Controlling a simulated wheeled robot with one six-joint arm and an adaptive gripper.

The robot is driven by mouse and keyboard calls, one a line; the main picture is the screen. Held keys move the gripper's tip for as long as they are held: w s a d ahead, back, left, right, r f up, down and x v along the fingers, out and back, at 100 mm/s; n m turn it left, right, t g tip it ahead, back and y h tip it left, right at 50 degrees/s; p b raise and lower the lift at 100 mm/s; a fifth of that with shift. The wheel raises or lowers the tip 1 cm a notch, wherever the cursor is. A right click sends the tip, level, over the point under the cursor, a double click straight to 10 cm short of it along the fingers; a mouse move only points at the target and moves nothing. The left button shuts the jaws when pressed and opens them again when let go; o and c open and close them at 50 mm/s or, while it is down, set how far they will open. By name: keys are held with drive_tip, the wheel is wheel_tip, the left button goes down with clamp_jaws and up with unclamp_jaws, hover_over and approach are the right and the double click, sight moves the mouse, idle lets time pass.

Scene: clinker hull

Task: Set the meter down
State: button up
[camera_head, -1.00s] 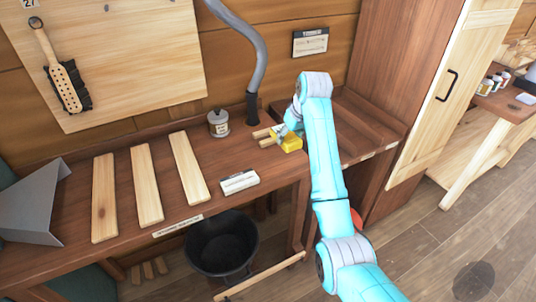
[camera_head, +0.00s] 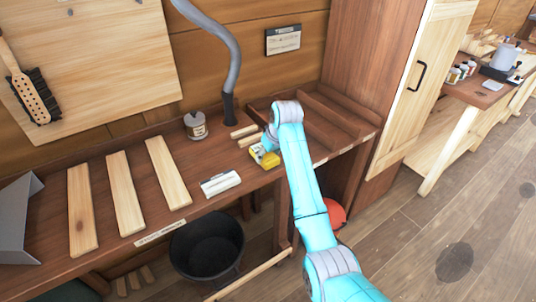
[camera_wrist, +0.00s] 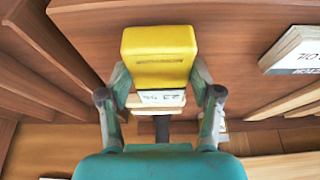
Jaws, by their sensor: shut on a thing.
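The meter is a yellow block (camera_head: 264,156) with a small display, seen over the bench top near its front edge. In the wrist view the meter (camera_wrist: 158,56) sits between my two fingers, its yellow end outward and a display reading with a percent sign nearer my palm. My gripper (camera_wrist: 159,80) is shut on it. In the head view my gripper (camera_head: 268,147) is partly hidden by my own arm. I cannot tell whether the meter touches the bench top (camera_head: 215,160).
Two short wooden strips (camera_head: 247,135) lie just behind the meter. A white labelled block (camera_head: 221,184) lies to its left, with several planks beyond. A grey hose (camera_head: 230,75) and a tin (camera_head: 195,126) stand behind. A slatted tray (camera_head: 315,120) is at right. A black bucket (camera_head: 207,247) is below.

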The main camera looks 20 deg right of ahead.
drive_tip(key=shift+f, duration=0.1)
drive_tip(key=o, duration=1.3)
drive_tip(key=shift+c, duration=0.2)
drive_tip(key=v, duration=1.2)
